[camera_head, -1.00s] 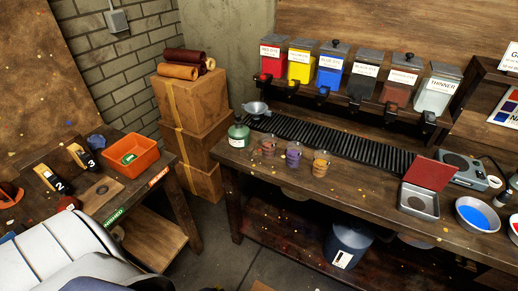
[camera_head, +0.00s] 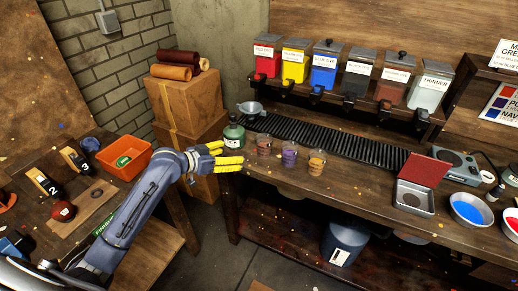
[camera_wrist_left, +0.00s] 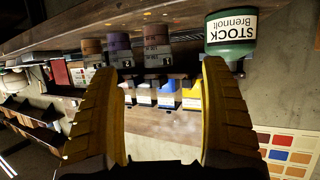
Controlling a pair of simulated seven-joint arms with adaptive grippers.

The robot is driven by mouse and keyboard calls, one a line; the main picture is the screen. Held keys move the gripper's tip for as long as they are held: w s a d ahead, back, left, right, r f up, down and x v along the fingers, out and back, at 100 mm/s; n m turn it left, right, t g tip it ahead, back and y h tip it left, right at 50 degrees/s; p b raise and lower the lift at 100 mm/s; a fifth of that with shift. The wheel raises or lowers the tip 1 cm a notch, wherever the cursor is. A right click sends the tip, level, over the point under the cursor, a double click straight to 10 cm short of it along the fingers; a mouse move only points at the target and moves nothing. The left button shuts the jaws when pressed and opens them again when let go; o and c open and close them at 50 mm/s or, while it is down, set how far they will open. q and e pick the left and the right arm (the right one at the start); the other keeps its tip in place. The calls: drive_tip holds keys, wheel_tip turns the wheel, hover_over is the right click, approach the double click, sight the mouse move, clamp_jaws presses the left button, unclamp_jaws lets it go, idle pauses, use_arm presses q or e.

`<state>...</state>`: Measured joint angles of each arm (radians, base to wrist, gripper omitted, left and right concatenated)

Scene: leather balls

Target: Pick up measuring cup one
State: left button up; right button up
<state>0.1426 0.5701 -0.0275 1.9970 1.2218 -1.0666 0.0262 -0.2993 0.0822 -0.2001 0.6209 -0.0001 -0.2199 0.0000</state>
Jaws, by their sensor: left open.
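Three small measuring cups with coloured bands stand in a row on the workbench: a reddish one (camera_head: 264,144), a purple one (camera_head: 289,155) and an orange-brown one (camera_head: 316,162). The cups also show, overturned by the camera angle, in the left wrist view, with one (camera_wrist_left: 157,42) between my fingers' directions. My left gripper (camera_head: 241,155) has yellow fingers, spread and empty, just left of the reddish cup near the bench edge. My right gripper is not in view.
A green stock bottle (camera_head: 233,134) stands close beside the gripper, left of the cups. Dye dispensers (camera_head: 324,70) stand above. An orange tray (camera_head: 124,158) sits on the left table.

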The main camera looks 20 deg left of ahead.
sight(258, 149)
use_arm(q)
drive_tip(key=x, duration=0.7)
drive_tip(key=r+x, duration=0.1)
drive_tip(key=x, duration=0.3)
drive_tip(key=shift+w+d+f, duration=0.15)
drive_tip(key=shift+w+d, duration=0.2)
drive_tip(key=shift+d, duration=0.1)
drive_tip(key=shift+d+x, duration=0.2)
drive_tip(key=shift+x, duration=2.4)
drive_tip(key=shift+s, duration=0.1)
drive_tip(key=c, duration=1.4)
drive_tip(key=shift+o, duration=0.2)
drive_tip(key=shift+r, duration=0.3)
wheel_tip(258, 149, up, 19)
drive_tip(key=shift+r, duration=0.2)
